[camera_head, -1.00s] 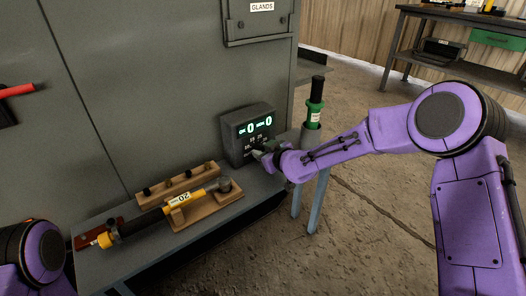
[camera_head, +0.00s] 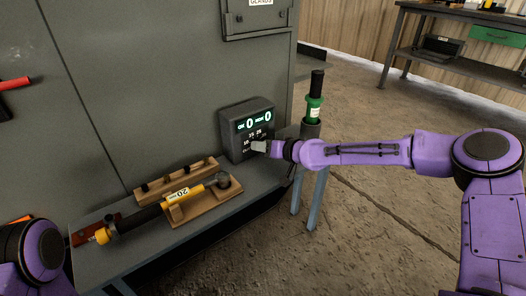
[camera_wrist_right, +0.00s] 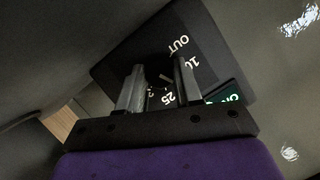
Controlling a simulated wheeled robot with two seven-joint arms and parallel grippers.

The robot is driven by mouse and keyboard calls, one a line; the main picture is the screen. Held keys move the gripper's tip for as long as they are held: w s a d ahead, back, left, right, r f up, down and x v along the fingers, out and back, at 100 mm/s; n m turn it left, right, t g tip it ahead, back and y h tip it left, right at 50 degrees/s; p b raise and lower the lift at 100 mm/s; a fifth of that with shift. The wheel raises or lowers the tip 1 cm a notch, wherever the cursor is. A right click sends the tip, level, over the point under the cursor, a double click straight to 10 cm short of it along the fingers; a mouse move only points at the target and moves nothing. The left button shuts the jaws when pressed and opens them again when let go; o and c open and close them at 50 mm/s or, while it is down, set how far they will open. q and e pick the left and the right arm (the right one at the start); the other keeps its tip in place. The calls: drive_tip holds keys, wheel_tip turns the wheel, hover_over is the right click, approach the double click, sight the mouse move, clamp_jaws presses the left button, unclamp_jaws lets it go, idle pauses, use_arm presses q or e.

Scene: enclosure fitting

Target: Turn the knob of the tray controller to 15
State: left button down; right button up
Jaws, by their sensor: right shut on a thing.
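The tray controller (camera_head: 237,128) is a dark grey box on the back right of the narrow bench, with a lit green display showing zeros beside small words. Printed numbers sit on its face below the display. My right gripper (camera_head: 261,147) is at the face and covers the knob in the head view. In the right wrist view, the dark knob (camera_wrist_right: 158,67) lies between the two fingers of my right gripper (camera_wrist_right: 160,76), shut on it. The dial labels OUT, 10 and 25 show around it. The knob's exact setting is hard to read. My left gripper is out of view.
A wooden cradle (camera_head: 232,195) on the bench (camera_head: 150,262) holds a yellow and black tool (camera_head: 185,194) labelled 20. A green and black tool (camera_head: 315,100) stands in a holder at the bench's right end. A grey cabinet (camera_head: 110,90) rises behind.

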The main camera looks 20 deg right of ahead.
drive_tip(key=shift+d+f+m+y+b, duration=0.1)
drive_tip(key=shift+f+m+y+b, duration=0.05)
drive_tip(key=shift+m+y+b, duration=0.2)
idle(0.3)
drive_tip(key=o, duration=1)
drive_tip(key=shift+o, duration=0.2)
drive_tip(key=shift+s+d+r, duration=0.15)
drive_tip(key=shift+s+r, duration=0.05)
drive_tip(key=shift+r, duration=0.1)
drive_tip(key=p+v, duration=0.2)
drive_tip(key=v, duration=0.2)
drive_tip(key=p+v, duration=0.2)
drive_tip(key=v, duration=0.3)
drive_tip(key=shift+r, duration=0.2)
drive_tip(key=shift+s+d, duration=0.2)
drive_tip(key=shift+s, duration=0.25)
drive_tip(key=shift+f, duration=0.1)
